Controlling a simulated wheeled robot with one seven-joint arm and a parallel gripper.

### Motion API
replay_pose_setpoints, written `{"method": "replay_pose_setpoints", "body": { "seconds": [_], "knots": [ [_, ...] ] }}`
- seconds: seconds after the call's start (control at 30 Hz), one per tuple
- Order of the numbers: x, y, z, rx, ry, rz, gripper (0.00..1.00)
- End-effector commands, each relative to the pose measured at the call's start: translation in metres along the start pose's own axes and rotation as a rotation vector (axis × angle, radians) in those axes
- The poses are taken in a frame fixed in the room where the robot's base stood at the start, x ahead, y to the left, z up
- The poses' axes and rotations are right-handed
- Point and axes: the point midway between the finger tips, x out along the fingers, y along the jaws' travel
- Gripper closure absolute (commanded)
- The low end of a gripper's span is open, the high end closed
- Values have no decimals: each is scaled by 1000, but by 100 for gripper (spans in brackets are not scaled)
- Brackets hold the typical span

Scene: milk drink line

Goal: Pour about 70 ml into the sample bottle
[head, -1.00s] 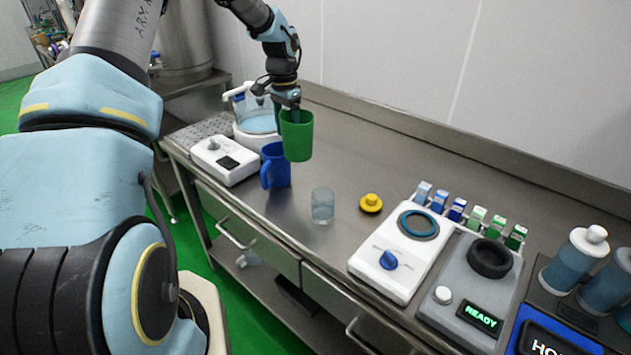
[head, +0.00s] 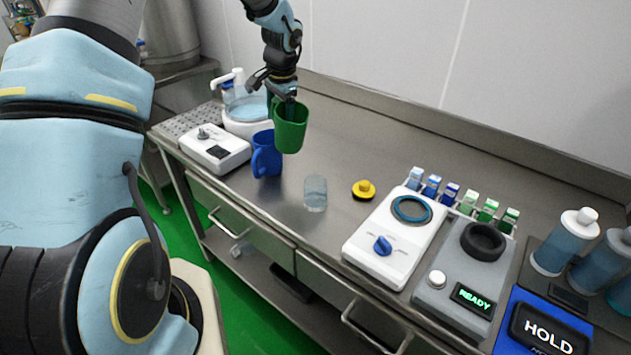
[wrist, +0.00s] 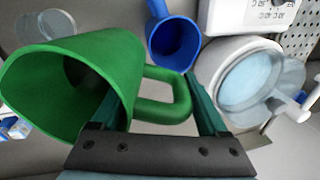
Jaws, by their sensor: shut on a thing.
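A green jug (head: 291,129) hangs from my gripper (head: 284,98) above the bench, tilted slightly. In the wrist view my gripper (wrist: 163,108) is shut on the handle of the green jug (wrist: 90,65). The inside of the jug is dark there, and I cannot tell what it holds. A small clear open vessel, which looks like the sample bottle (head: 315,193), stands upright on the bench, below and right of the jug and apart from it. A yellow cap-like piece (head: 364,189) lies to its right.
A blue mug (head: 266,155) stands left of the bottle, close below the jug. Behind it are a white tub (head: 246,126) of bluish liquid and a white box device (head: 214,151). A white dial unit (head: 392,245) and a grey READY unit (head: 463,270) stand right.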

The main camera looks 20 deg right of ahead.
Motion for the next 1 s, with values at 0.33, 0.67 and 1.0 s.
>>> {"method": "replay_pose_setpoints", "body": {
  "seconds": [0.33, 0.67, 1.0],
  "knots": [
    [17, 21, 2, 10, 28, -201, 100],
    [30, 38, 4, 13, 50, -340, 100],
    [31, 50, 7, 1, 81, -537, 100]
  ]
}}
